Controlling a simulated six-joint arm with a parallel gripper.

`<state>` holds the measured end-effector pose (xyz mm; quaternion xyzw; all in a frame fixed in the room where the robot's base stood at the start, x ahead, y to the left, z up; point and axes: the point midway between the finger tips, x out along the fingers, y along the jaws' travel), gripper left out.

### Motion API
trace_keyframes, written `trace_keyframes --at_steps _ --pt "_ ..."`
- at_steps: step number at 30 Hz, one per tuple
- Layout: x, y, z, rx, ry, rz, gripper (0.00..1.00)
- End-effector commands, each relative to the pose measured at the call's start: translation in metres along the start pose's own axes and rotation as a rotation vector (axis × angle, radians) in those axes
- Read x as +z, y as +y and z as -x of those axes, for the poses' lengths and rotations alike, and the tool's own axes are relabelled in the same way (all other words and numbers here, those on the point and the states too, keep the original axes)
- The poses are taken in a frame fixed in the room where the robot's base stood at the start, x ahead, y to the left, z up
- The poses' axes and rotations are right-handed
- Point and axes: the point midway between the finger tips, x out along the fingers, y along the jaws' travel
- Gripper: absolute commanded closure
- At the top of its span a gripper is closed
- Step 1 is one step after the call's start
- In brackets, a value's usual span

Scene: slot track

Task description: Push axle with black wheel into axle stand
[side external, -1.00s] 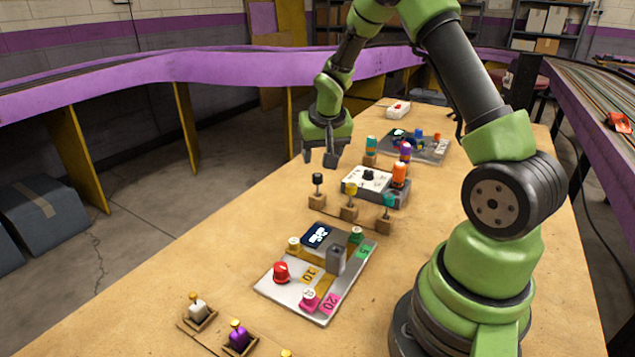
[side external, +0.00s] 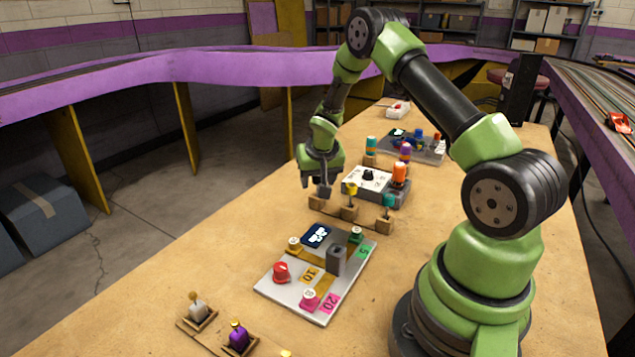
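My gripper (side external: 316,187) points down over the left wooden block (side external: 316,202) of a row of three. Its fingers are at the place where the axle with the black wheel stood, and they hide that axle and wheel. I cannot tell whether the fingers are apart or closed on it. A yellow-wheeled axle (side external: 351,190) and a teal-wheeled axle (side external: 388,203) stand upright in the other two blocks. A grey upright block (side external: 336,260), possibly the axle stand, is on the grey board (side external: 327,308) nearer the camera.
The board also carries a red knob (side external: 281,272), a pink knob (side external: 309,299) and a dark screen (side external: 316,235). A white box with a dial (side external: 365,186) and an orange cylinder (side external: 399,173) stand close behind the row. White (side external: 197,309) and purple (side external: 238,336) pieces sit in front.

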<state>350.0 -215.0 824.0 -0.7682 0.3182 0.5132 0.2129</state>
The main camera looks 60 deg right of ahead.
Motion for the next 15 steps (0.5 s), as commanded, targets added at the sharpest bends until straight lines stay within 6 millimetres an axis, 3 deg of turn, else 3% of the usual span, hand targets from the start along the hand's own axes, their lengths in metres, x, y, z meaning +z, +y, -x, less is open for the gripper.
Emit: trace_keyframes --at_steps 1,6,15 --pt "0.0000 0.0000 0.0002 0.000 0.000 0.000 0.58" --pt "0.0001 -0.0001 0.0003 0.000 0.000 0.000 0.97" --pt "-0.0010 -0.0001 0.0022 0.000 0.001 0.000 0.98"
